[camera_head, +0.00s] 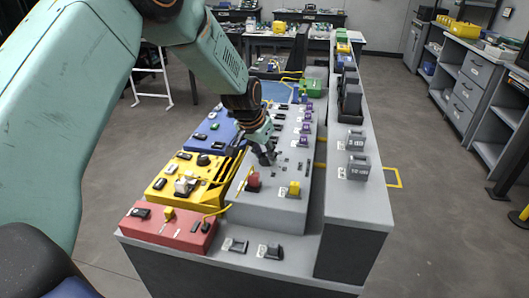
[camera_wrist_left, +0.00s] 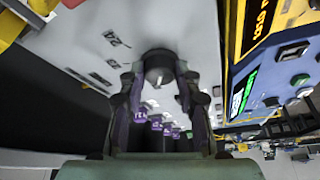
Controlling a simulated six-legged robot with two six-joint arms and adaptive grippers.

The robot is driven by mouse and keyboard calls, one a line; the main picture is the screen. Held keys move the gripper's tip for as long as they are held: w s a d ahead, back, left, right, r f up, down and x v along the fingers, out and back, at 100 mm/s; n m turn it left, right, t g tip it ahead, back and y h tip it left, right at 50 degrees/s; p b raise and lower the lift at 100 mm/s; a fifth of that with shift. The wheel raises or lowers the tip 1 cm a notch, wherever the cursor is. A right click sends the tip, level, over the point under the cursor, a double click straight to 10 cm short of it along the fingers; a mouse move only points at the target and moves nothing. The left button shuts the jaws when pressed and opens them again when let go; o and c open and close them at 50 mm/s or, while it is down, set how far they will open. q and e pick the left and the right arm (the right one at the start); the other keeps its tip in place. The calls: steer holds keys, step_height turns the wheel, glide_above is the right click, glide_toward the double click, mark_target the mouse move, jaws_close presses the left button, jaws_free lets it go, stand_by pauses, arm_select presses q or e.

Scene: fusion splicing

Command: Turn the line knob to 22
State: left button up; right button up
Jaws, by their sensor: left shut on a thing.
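My left gripper (camera_wrist_left: 159,82) is shut on the knob, one finger on each side. In the head view my left gripper (camera_head: 266,152) points down onto the top of the grey panel (camera_head: 262,212) and hides the knob. The knob's scale and its setting are too small to read. My right gripper is in neither view.
A red box (camera_head: 168,232), a yellow box (camera_head: 160,187) and a blue box (camera_head: 199,143) stand left of the panel. Red (camera_head: 253,181) and yellow (camera_head: 294,188) parts sit at its near end. Purple-labelled blocks (camera_head: 303,141) line its right side. Yellow cables run nearby.

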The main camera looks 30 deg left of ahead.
arm_select(q)
steer(key=shift+w+r, duration=0.1)
steer(key=shift+c, duration=0.9)
steer(key=m+b, duration=0.1)
steer(key=m+h+b, duration=0.1)
steer(key=m+b, duration=0.1)
steer(key=shift+w+a+m+b, duration=0.15)
steer(key=shift+a+m+b, duration=0.1)
steer(key=shift+m+b, duration=0.15)
steer(key=shift+w+m+g+h+b, duration=0.1)
steer(key=shift+m+g+h+b, duration=0.35)
steer(key=shift+m, duration=0.65)
steer(key=shift+a+r+m+h, duration=0.15)
steer(key=shift+m+h, duration=0.2)
steer(key=shift+m, duration=0.45)
steer(key=shift+b, duration=0.3)
steer(key=o, duration=1.2)
steer(key=shift+d, duration=0.2)
steer(key=shift+c, duration=0.2)
